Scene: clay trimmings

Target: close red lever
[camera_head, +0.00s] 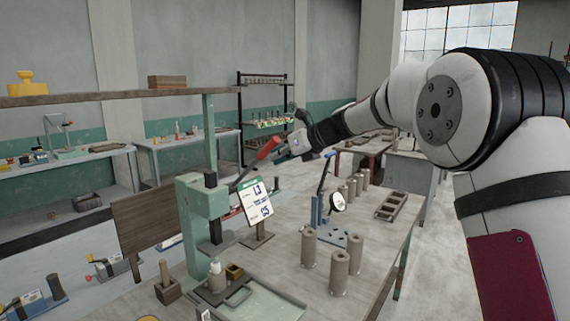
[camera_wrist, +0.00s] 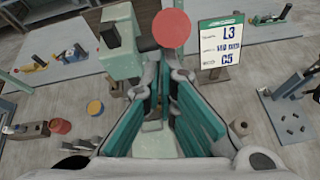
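The red lever (camera_head: 268,148) has a red grip on a dark rod and slants up to the right from the pale green press (camera_head: 205,198). In the wrist view its red round end (camera_wrist: 171,28) faces the camera, just past the fingertips, with the press (camera_wrist: 118,42) behind it on the left. My gripper (camera_wrist: 167,78) is open, with nothing seen between its teal finger pads. In the head view my gripper (camera_head: 286,152) is close to the right end of the red grip. I cannot tell whether they touch.
A white card (camera_head: 255,201) reading L3 and C5 stands beside the press. A blue-handled lever device (camera_head: 324,187) and several grey-brown cylinders (camera_head: 339,272) stand to the right. A tray (camera_head: 262,303) lies at the front. A wooden shelf (camera_head: 110,97) passes behind the press.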

